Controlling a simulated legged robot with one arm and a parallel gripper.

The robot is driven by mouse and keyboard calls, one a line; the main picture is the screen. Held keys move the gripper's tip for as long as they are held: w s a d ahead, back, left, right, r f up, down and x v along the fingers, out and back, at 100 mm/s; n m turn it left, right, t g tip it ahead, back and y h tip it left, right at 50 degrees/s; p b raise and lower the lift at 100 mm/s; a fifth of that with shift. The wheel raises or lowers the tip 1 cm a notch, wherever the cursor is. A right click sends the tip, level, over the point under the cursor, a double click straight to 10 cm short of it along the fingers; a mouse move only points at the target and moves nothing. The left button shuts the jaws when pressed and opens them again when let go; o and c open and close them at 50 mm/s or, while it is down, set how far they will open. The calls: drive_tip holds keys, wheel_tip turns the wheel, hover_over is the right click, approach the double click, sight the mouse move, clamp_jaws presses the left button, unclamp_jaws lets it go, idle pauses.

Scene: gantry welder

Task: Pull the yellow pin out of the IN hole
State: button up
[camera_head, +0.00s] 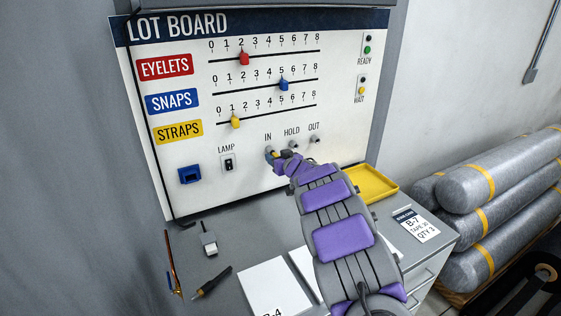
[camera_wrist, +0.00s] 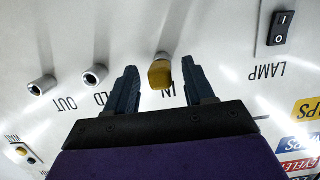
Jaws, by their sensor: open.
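The yellow pin (camera_wrist: 160,74) sticks out of the IN hole in the white lot board, seen upside down in the wrist view. My gripper (camera_wrist: 159,66) is open, with one dark blue finger on each side of the pin. A gap shows on both sides, wider on the left, so the fingers do not appear to grip it. In the head view my gripper (camera_head: 271,156) is at the board by the IN label and mostly hides the pin. The HOLD socket (camera_wrist: 94,76) and the OUT socket (camera_wrist: 41,86) hold no protruding pin.
The LAMP switch (camera_wrist: 281,27) is beside IN. The board (camera_head: 190,50) has three sliders above. A yellow tray (camera_head: 372,184), papers (camera_head: 272,287) and small tools (camera_head: 211,281) lie on the grey bench below. Wrapped rolls (camera_head: 480,185) are stacked at the right.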

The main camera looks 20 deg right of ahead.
drive_tip(key=shift+w+f, duration=0.1)
drive_tip(key=shift+w, duration=0.2)
clamp_jaws()
idle(0.5)
drive_tip(key=shift+s, duration=0.15)
drive_tip(key=shift+s, duration=0.35)
drive_tip(key=shift+s, duration=0.2)
drive_tip(key=shift+s, duration=0.35)
drive_tip(key=shift+s, duration=0.65)
